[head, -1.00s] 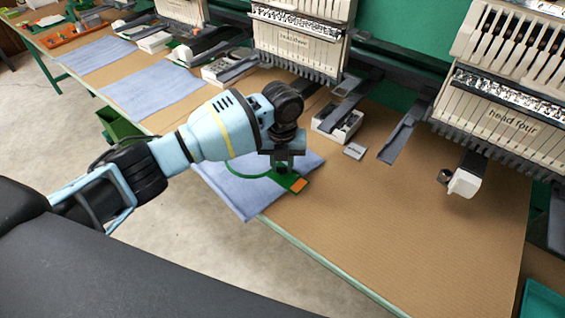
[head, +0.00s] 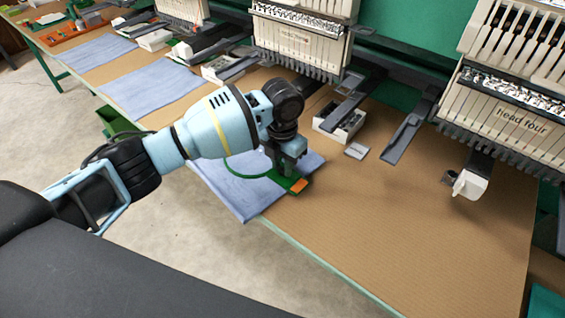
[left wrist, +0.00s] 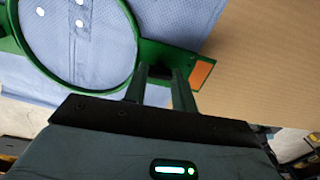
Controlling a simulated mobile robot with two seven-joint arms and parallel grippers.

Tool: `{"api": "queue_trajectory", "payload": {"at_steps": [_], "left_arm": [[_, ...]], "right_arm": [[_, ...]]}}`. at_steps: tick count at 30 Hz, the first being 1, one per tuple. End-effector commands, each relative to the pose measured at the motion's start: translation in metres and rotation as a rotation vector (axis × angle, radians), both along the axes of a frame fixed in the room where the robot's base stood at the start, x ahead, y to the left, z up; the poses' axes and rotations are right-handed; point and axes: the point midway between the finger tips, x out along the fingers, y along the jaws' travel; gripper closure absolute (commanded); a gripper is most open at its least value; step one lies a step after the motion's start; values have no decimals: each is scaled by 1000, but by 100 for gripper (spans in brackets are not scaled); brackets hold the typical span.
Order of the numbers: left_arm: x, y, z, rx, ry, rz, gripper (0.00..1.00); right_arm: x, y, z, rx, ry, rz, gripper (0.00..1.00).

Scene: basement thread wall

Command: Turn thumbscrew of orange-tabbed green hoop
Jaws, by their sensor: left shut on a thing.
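The green hoop (head: 240,177) lies on a blue cloth (head: 240,203) at the table's front edge. Its orange tab (head: 299,186) points to the right, just beyond my left gripper (head: 287,170). In the left wrist view the hoop's ring (left wrist: 137,48) surrounds blue cloth with white buttons, and the orange tab (left wrist: 202,74) is right of the fingers. My left gripper (left wrist: 158,78) reaches down between ring and tab, shut on a small dark part there, the thumbscrew, mostly hidden between the fingers. My right gripper is not in view.
Embroidery heads, one labelled "head four" (head: 523,127), stand along the back, with dark arms (head: 408,137) reaching over the table. A white box (head: 340,130) and a small grey card (head: 356,151) lie behind the hoop. The brown table (head: 400,220) is clear to the right.

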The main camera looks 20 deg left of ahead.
Motion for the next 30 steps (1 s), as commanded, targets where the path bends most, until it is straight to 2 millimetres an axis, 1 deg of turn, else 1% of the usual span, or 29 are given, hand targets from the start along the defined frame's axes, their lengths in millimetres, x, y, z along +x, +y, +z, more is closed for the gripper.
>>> {"api": "queue_trajectory", "payload": {"at_steps": [13,14,18,19,26,30], "left_arm": [[0,1,0,2,0,-9,96],[0,1,0,2,0,-9,72],[0,1,0,2,0,-9,54],[0,1,0,2,0,-9,51],[0,0,0,1,0,-9,51],[1,0,7,-1,-2,-10,51]], "right_arm": [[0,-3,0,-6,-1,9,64],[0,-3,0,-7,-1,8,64],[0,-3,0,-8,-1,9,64],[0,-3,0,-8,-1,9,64],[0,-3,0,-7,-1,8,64],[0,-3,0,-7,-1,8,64]]}}
